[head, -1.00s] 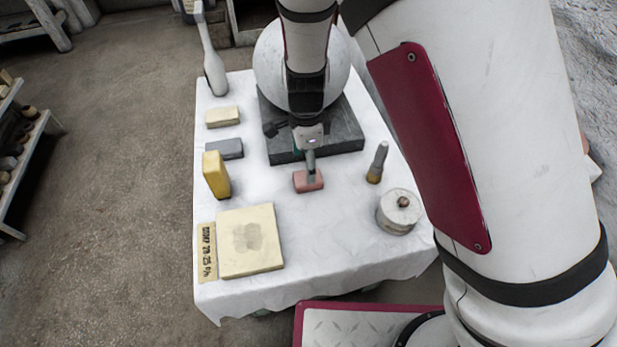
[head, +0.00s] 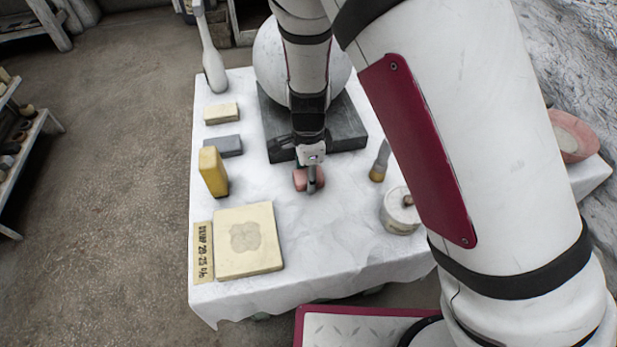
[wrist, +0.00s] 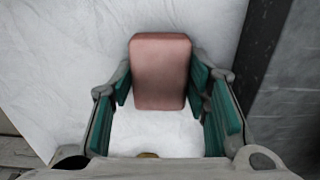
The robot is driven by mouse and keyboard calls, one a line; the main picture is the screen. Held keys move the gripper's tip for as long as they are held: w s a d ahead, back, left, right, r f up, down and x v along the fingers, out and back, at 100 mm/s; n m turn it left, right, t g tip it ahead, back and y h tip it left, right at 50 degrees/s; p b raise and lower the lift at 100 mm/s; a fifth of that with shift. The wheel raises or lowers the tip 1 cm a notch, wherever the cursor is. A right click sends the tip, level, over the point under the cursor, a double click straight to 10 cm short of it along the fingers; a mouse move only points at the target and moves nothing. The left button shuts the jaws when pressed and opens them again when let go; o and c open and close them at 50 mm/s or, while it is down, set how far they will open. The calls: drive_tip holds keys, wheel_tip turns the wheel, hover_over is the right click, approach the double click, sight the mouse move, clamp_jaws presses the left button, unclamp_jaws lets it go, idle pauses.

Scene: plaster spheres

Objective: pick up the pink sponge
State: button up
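The pink sponge (head: 300,181) lies on the white-clothed table in front of the dark slab. In the wrist view the sponge (wrist: 161,72) sits between the far ends of my two teal-padded fingers, one finger on each side. My gripper (head: 312,181) points down at the sponge, and one grey finger covers part of it in the head view. My gripper (wrist: 160,88) looks open around the sponge; whether the pads touch its sides is hard to tell. The underside of the sponge is hidden.
The dark slab (head: 346,133) bearing a large white sphere (head: 268,72) stands behind. A yellow block (head: 213,172), a grey block (head: 228,146) and a cream slab (head: 262,262) lie left. A brush (head: 380,162) and a round pot (head: 398,218) stand right. The front middle is clear.

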drive_tip(key=shift+c, duration=0.3)
drive_tip(key=shift+r, duration=0.5)
wheel_tip(320, 180, up, 3)
drive_tip(key=shift+r+p, duration=0.1)
drive_tip(key=shift+p, duration=1)
drive_tip(key=s+d, duration=0.1)
drive_tip(key=s, duration=0.4)
drive_tip(key=s+d+p, duration=0.1)
drive_tip(key=s+d, duration=0.1)
drive_tip(key=s, duration=0.3)
drive_tip(key=s+d+r+p, duration=0.1)
drive_tip(key=s, duration=0.4)
drive_tip(key=shift+s+d, duration=0.15)
drive_tip(key=shift+d, duration=0.25)
drive_tip(key=shift+o, duration=0.9)
drive_tip(key=c, duration=0.4)
